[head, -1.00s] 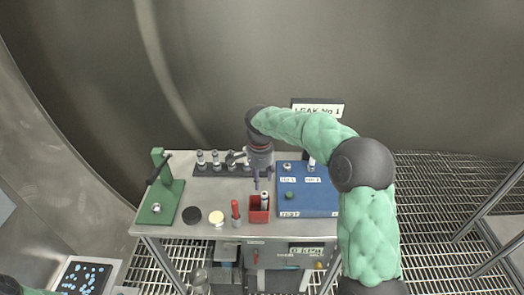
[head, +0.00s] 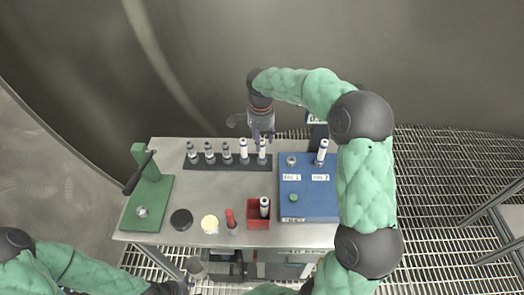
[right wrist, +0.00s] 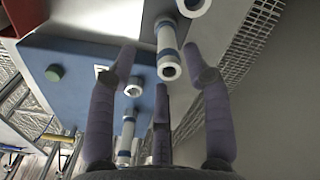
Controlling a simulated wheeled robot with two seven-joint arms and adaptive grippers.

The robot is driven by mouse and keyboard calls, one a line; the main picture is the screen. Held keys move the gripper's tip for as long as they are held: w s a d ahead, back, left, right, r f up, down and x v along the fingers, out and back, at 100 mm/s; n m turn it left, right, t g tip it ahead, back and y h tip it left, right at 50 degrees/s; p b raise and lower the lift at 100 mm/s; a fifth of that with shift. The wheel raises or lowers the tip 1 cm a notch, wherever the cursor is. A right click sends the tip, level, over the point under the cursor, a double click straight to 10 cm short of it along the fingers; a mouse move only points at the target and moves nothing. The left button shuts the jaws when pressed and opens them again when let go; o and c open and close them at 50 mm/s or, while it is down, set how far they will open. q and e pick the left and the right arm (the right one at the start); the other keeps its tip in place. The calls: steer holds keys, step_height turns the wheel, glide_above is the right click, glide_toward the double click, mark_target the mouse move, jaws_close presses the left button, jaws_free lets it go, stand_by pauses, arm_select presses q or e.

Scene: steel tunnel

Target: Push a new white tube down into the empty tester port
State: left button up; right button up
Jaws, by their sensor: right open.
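My right gripper (head: 262,136) is open over the right end of the dark rack (head: 200,163). Its fingers are at the top of the rightmost white tube (head: 262,152). In the right wrist view the fingertips (right wrist: 161,68) stand apart around this blue-banded tube (right wrist: 166,45); I cannot tell whether they touch it. A second white tube (head: 243,155) stands to its left. On the blue tester (head: 310,205), the left port (head: 291,160) is empty, and it also shows in the right wrist view (right wrist: 134,88). The right port holds a white tube (head: 322,150).
Several grey-topped tubes (head: 209,154) stand in the rack's left part. A red bin (head: 250,220) holds a tube (head: 264,205). A green press (head: 148,205), black disc (head: 181,219), cream disc (head: 210,224) and red-handled tool (head: 230,219) stand left. A mesh floor lies right.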

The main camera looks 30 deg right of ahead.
mark_target(262, 150)
step_height(262, 150, down, 2)
steer(key=shift+w+d+f, duration=0.1)
steer(key=shift+f, duration=0.1)
steer(key=shift+w+d+f+b, duration=0.15)
steer(key=shift+f+b, duration=0.65)
steer(key=shift+f, duration=0.55)
steer(key=shift+w+d+f+b, duration=0.15)
steer(key=shift+f+b, duration=0.65)
steer(key=shift+f, duration=0.5)
steer(key=shift+r, duration=0.1)
jaws_close()
